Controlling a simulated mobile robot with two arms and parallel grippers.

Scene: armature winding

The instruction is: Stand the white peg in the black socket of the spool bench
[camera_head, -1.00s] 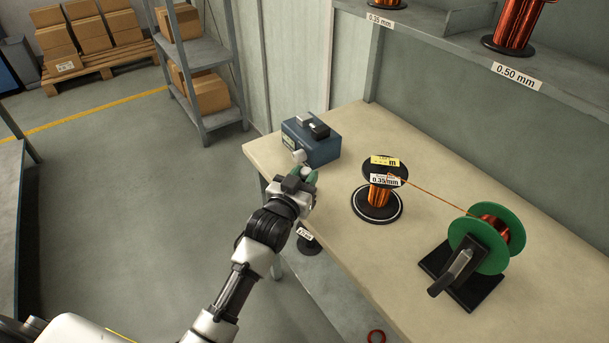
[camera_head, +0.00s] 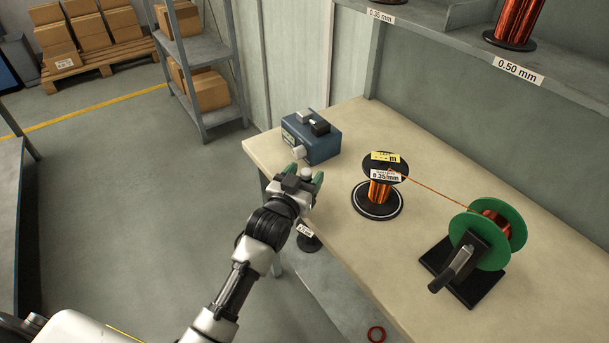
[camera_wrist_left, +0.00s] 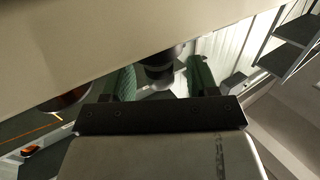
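My left gripper (camera_head: 305,175) is at the front edge of the bench, just in front of the blue box (camera_head: 316,146). Its green fingers stand apart, and the wrist view also shows the open left gripper (camera_wrist_left: 160,80). A dark round thing (camera_wrist_left: 159,68) shows between the fingers there; I cannot tell whether it is held. A small white rounded piece (camera_head: 298,152) shows at the box's front, close to the fingertips; I cannot tell if it is the peg. The black socket cannot be made out. My right gripper is out of view.
On the bench (camera_head: 340,235) stand a black copper-wire spool (camera_head: 379,192) and a green reel (camera_head: 486,235) on a black stand, joined by a wire. Another black spool (camera_head: 308,241) is below the bench. A shelf (camera_head: 480,62) overhangs the back.

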